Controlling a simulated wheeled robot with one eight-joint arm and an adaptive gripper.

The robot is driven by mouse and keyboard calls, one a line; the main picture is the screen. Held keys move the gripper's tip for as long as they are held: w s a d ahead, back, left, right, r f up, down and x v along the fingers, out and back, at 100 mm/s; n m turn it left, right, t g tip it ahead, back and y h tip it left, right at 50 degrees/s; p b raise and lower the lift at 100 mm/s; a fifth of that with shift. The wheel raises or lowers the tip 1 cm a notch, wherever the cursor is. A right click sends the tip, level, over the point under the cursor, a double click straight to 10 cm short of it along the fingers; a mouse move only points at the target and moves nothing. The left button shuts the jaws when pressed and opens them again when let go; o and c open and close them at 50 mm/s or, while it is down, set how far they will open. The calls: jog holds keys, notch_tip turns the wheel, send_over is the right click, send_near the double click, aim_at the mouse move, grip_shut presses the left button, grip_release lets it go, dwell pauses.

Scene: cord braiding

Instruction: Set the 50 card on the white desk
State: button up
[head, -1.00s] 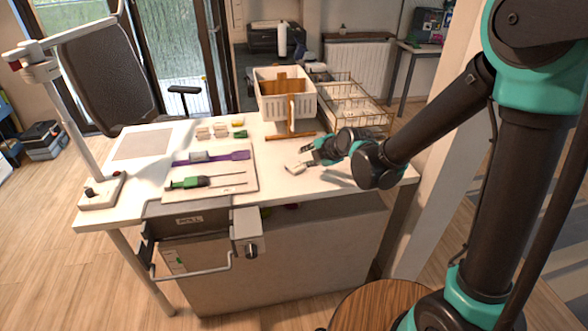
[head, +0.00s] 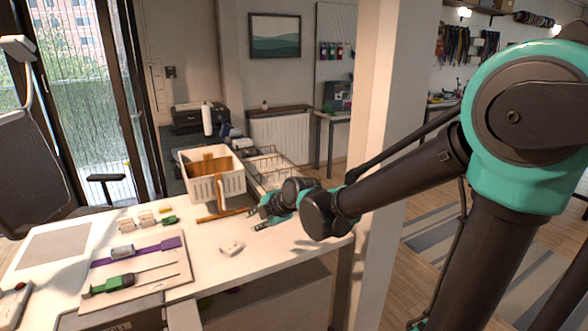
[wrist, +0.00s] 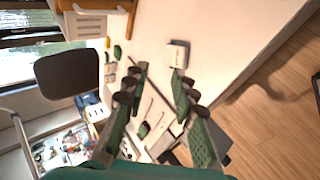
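A small white piece (head: 231,248), which looks like the card, lies on the white desk (head: 215,285) near its front right part. Its number is too small to read in the head view. In the wrist view the white piece (wrist: 178,54) lies beyond the fingertips, with a dark mark on it. My gripper (head: 260,219) is above the desk, up and to the right of the piece, apart from it. In the wrist view my gripper's (wrist: 159,76) fingers are spread with nothing between them.
A white basket (head: 214,186) with brown contents stands at the desk's back, a wooden stand (head: 224,215) in front. A pillar (head: 378,120) rises at right.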

jog(key=s+d+f+m+h, duration=0.1)
jog(key=d+f+m+h, duration=0.25)
jog(key=d+m, duration=0.75)
jog(key=s+d+f+m+h, duration=0.1)
jog(key=s+d+m, duration=0.3)
jog(key=d, duration=0.4)
jog(key=s+d+f+m+g+h, duration=0.1)
jog(key=s+d+f+m, duration=0.3)
jog(key=d+m, duration=0.2)
jog(key=s+d+f+m+h, duration=0.2)
jog(key=s+d+m, duration=0.3)
jog(key=d, duration=0.6)
jog(key=shift+f+m+g, duration=0.4)
jog(key=shift+f, duration=0.35)
